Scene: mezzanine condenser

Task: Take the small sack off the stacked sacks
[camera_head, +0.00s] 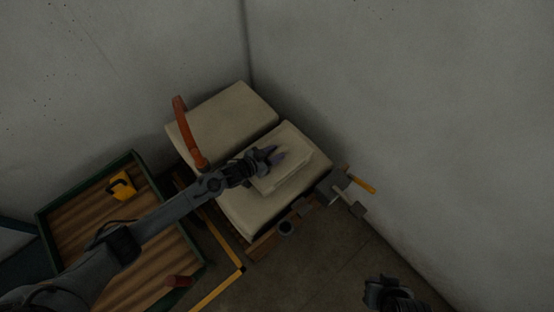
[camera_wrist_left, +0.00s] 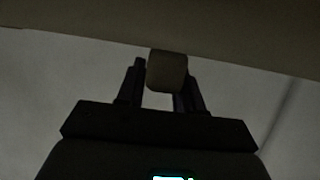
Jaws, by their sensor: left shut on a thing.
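The small pale sack (camera_head: 291,176) lies on top of a larger beige sack (camera_head: 248,210) near the corner of the walls. My left gripper (camera_head: 276,155) reaches over the small sack from the left. In the left wrist view its fingers (camera_wrist_left: 166,88) are shut on a small beige piece (camera_wrist_left: 167,70), which looks like part of the small sack. A broad beige surface (camera_wrist_left: 200,30) fills the top of that view. Whether the small sack is clear of the sack below, I cannot tell. My right gripper (camera_head: 385,290) is at the bottom right, away from the sacks; its fingers are unclear.
Another large sack (camera_head: 225,122) lies behind. An orange-red handle (camera_head: 187,130) stands close to my left forearm. A green-rimmed tray (camera_head: 88,181) with a yellow object (camera_head: 121,186) is at the left. Grey and yellow tools (camera_head: 340,186) lie at the right. Walls close in behind and right.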

